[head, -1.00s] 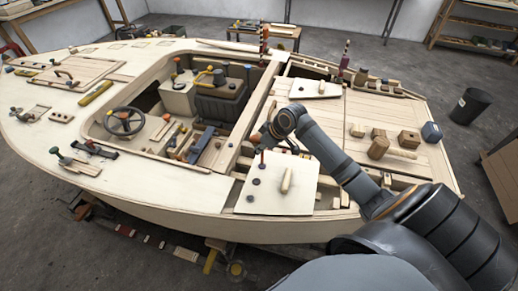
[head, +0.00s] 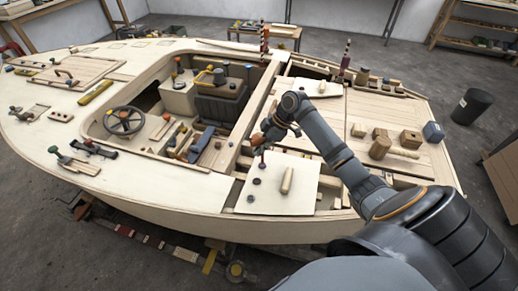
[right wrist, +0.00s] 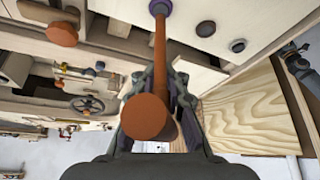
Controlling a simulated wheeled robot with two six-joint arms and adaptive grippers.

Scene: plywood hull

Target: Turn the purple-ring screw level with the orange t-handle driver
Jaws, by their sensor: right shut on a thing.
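My right gripper (head: 266,138) is above the pale square panel (head: 300,188) in the head view. In the right wrist view its fingers (right wrist: 160,88) are closed around the orange t-handle driver (right wrist: 159,60). The driver's round orange end (right wrist: 146,116) faces the camera, and its shaft runs away to the purple ring (right wrist: 160,7) on the panel. The shaft's tip appears to be at the ring; the screw head inside is hidden, so I cannot tell how it stands. My left gripper is not in view.
Two dark round fittings (head: 257,181) (head: 250,197) sit on the same panel, beside a wooden handle (head: 287,180). Wooden blocks and a mallet (head: 404,153) lie on the deck to the right. The cockpit with its steering wheel (head: 123,120) is to the left.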

